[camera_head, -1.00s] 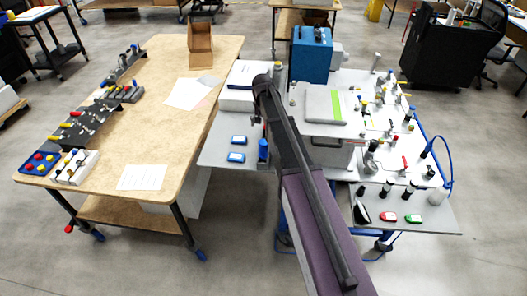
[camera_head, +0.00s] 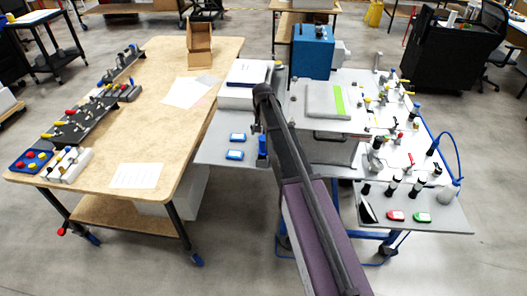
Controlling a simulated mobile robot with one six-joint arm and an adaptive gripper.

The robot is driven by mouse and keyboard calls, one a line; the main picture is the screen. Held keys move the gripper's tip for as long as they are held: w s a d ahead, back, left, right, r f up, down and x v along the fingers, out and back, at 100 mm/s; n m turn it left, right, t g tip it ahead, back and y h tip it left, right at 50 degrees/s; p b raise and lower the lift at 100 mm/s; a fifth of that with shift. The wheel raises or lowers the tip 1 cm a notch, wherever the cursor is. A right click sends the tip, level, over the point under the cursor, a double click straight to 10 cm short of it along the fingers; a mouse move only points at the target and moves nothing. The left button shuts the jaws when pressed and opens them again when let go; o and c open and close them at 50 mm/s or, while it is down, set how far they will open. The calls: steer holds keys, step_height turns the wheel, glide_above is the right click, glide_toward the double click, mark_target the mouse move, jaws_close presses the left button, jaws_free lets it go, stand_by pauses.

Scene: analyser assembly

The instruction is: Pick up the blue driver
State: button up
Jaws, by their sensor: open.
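A small upright blue object (camera_head: 262,146), which looks like the blue driver, stands on the grey shelf (camera_head: 212,153) at the left of the analyser bench. My gripper (camera_head: 258,128) is small and dark at the end of my arm, open, just above the blue object in the picture. The arm partly hides it. I cannot tell whether the fingers are around the driver or short of it. The driver's lower end is hard to make out.
Two blue-and-white boxes (camera_head: 237,137) (camera_head: 234,155) lie left of the driver. A white box (camera_head: 243,94) and a blue machine (camera_head: 312,58) stand behind. A wooden table (camera_head: 150,140) with racks of tools is at left. Many small fittings crowd the bench at right.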

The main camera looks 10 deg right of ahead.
mark_target(263, 144)
steer(key=shift+f, duration=0.55)
steer(key=shift+b, duration=0.3)
steer(key=shift+w+d+f+b, duration=0.1)
steer(key=shift+f+b, duration=1.2)
steer(key=shift+d+f+b, duration=0.1)
steer(key=shift+f+b, duration=1.15)
steer(key=shift+f, duration=0.05)
jaws_close()
